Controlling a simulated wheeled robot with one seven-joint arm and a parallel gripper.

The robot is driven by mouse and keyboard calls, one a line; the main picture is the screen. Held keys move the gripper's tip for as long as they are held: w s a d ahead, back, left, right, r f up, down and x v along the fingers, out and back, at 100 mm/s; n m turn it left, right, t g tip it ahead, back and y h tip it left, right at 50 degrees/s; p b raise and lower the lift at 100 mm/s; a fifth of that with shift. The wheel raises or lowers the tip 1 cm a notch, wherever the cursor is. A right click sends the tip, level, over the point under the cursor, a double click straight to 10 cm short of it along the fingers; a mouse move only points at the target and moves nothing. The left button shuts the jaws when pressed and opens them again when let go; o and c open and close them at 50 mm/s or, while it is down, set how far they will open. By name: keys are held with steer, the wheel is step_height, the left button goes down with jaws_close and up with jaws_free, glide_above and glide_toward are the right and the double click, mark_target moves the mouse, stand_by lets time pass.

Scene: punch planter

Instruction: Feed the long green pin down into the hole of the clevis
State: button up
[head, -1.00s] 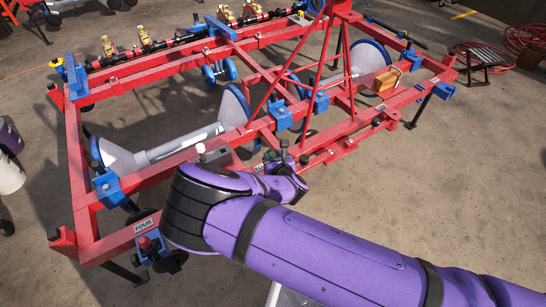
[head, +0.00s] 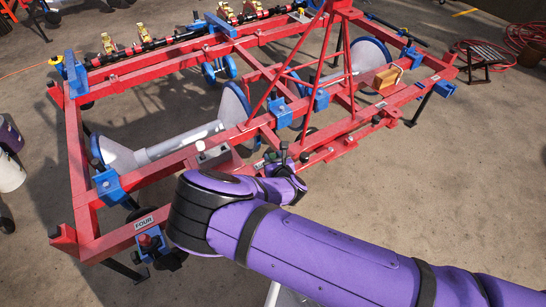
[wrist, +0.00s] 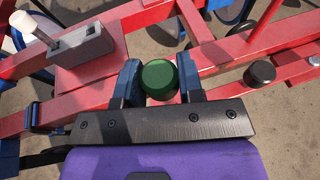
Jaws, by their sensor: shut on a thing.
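The long green pin shows in the wrist view as a round green head (wrist: 159,77) seen end-on. My gripper (wrist: 161,82) has its two blue fingers shut on either side of this head. The pin's shaft is hidden below the head, so I cannot tell whether its tip is in a hole. In the head view my gripper (head: 283,158) is small and partly hidden by my purple arm, beside the front red beam. I cannot clearly make out the clevis; red frame parts lie under and around the pin head.
A grey slotted block (wrist: 80,46) with a white knob (wrist: 22,22) beside it sits on the red frame, left of the fingers. A black knob (wrist: 259,74) stands to the right. The red planter frame (head: 180,160) fills the area; open concrete lies in front.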

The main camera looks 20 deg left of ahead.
steer(key=shift+f, duration=4.7)
steer(key=o, duration=1.1)
steer(key=shift+f, duration=0.1)
steer(key=shift+s, duration=0.1)
